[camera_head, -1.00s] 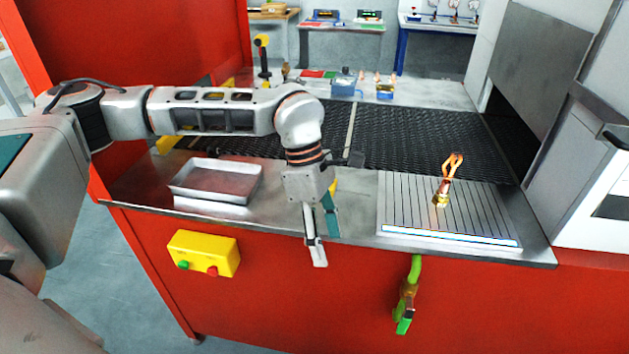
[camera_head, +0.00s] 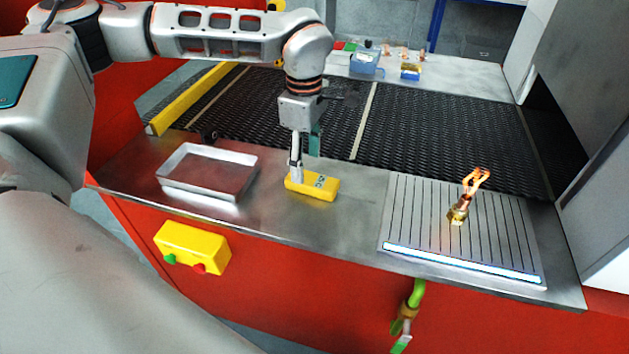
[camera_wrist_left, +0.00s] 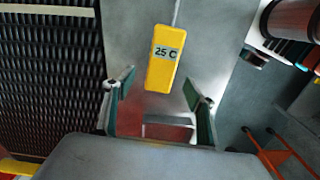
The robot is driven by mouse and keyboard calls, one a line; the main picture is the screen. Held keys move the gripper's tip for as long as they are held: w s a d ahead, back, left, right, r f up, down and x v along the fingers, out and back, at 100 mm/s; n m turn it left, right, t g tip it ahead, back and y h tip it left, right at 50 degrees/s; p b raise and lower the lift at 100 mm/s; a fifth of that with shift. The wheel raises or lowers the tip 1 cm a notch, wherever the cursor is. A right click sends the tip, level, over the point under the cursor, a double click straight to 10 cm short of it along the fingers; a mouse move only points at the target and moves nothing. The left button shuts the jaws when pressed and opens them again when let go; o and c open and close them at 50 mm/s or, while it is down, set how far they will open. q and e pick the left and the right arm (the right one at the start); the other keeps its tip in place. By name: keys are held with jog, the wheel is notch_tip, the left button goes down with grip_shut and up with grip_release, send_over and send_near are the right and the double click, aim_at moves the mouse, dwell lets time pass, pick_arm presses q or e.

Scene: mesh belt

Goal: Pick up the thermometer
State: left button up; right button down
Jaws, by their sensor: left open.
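The thermometer (camera_head: 318,187) is a yellow block with a small display, lying on the steel counter between the tray and the ribbed plate. The left wrist view shows the thermometer (camera_wrist_left: 161,70) too, reading "25 C", with a thin grey rod from its far end. My left gripper (camera_head: 303,167) points down over it, and one finger hides part of its left end. In the left wrist view my left gripper (camera_wrist_left: 160,88) has its fingers wide apart, with the thermometer lying ahead between them. I cannot tell how far above it the fingertips are. My right gripper is not in view.
A metal tray (camera_head: 200,195) stands left on the counter. A ribbed plate (camera_head: 410,215) with a brass and copper piece (camera_head: 460,207) lies right. A dark mesh belt (camera_head: 430,135) runs behind. A yellow button box (camera_head: 192,247) is on the red front.

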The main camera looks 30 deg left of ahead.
aim_at(305, 177)
pick_arm(q)
notch_tip(305, 177, down, 5)
jog(key=shift+s+a+f+p, duration=0.1)
jog(key=shift+s+a+p, duration=0.05)
jog(key=shift+p, duration=0.25)
jog(key=shift+c, duration=0.5)
jog(key=c, duration=1.2)
notch_tip(305, 177, up, 20)
